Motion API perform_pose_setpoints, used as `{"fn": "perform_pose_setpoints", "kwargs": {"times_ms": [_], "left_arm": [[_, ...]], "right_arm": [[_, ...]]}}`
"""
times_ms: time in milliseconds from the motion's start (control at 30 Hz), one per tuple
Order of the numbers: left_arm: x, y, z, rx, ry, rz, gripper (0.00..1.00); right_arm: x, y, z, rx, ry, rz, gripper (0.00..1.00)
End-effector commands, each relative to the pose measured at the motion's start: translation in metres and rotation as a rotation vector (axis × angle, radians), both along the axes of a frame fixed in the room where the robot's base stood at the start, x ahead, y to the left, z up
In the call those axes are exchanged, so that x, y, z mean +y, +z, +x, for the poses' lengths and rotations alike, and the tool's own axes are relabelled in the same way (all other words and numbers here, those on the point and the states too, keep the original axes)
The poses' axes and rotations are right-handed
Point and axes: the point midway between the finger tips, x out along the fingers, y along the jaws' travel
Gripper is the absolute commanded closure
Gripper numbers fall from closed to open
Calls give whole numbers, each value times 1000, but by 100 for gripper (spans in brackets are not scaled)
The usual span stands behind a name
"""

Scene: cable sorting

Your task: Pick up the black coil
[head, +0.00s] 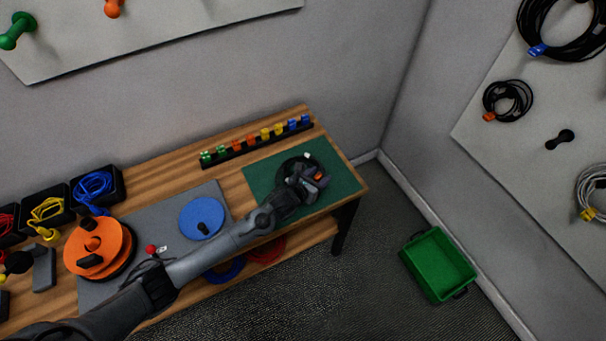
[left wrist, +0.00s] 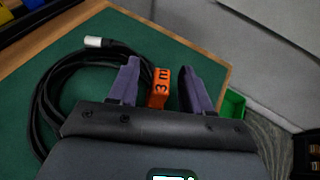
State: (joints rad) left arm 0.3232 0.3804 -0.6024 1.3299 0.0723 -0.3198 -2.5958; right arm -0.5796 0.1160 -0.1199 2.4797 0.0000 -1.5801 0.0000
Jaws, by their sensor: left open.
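The black coil (head: 286,168) lies on the green mat (head: 345,180) at the right end of the wooden table. In the left wrist view the black coil (left wrist: 47,92) shows as looped cable with a silver plug end and an orange tag (left wrist: 160,88) marked "3 m". My left gripper (head: 318,180) is over the coil's right side. In the left wrist view its two purple fingers (left wrist: 158,85) are apart, with the orange tag showing between them. The gripper body hides the near part of the coil. My right gripper is not in view.
A rack of coloured clips (head: 258,140) runs along the table's back edge. A blue disc (head: 202,217) and an orange reel (head: 98,247) stand left of the mat. A green crate (head: 438,264) sits on the floor to the right. Coils hang on the right wall board.

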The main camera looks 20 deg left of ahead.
Motion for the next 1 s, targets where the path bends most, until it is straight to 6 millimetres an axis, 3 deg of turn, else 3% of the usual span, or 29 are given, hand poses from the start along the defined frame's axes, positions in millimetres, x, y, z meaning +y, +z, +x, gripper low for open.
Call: {"fn": "perform_pose_setpoints", "kwargs": {"times_ms": [67, 367, 767, 1000], "left_arm": [[0, 0, 0, 0, 0, 0, 53], [0, 0, 0, 0, 0, 0, 99], [0, 2, 0, -2, 0, 0, 100], [0, 19, 0, -3, -2, 1, 100]], "right_arm": [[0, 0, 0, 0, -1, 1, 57], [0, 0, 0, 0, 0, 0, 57], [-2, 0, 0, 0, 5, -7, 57], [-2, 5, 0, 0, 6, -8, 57]]}}
